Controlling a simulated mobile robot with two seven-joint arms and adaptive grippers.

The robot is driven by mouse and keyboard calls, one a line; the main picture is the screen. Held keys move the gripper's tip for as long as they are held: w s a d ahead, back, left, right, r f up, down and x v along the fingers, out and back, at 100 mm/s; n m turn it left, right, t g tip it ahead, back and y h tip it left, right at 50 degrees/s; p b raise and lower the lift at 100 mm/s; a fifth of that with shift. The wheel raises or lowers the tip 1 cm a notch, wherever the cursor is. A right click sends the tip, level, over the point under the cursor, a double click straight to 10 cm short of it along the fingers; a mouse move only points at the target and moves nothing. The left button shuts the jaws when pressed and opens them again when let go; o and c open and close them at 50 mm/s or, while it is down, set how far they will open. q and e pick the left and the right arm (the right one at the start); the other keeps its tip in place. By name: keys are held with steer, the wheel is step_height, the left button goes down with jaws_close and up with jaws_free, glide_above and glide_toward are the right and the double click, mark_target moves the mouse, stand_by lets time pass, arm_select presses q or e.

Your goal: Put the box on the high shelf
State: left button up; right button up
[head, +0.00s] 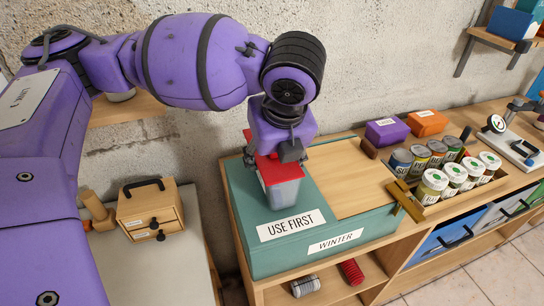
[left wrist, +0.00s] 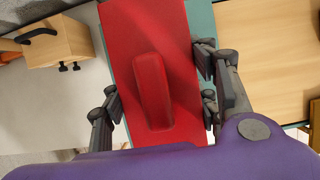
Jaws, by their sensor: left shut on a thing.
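A box with a red lid (head: 268,166) and a pale grey body (head: 284,193) is at the teal block's top, in the middle of the head view. My left gripper (head: 270,160) comes down over it from above and is shut on it. In the left wrist view the red lid (left wrist: 118,60) with its raised red handle (left wrist: 152,90) lies between my gripper's fingers. I cannot tell whether the box touches the teal surface. A wall shelf (head: 500,40) is at the upper right; another wooden shelf (head: 130,108) is partly behind my left arm. My right gripper is not in view.
The teal block (head: 262,255), labelled "USE FIRST" and "WINTER", stands on a wooden unit. A wooden board (head: 345,180) lies on it. Several jars (head: 433,185) and tins stand to its right. A small wooden drawer box (head: 150,210) is at the left.

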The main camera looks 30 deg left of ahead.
arm_select(q)
steer(key=o, duration=1.6)
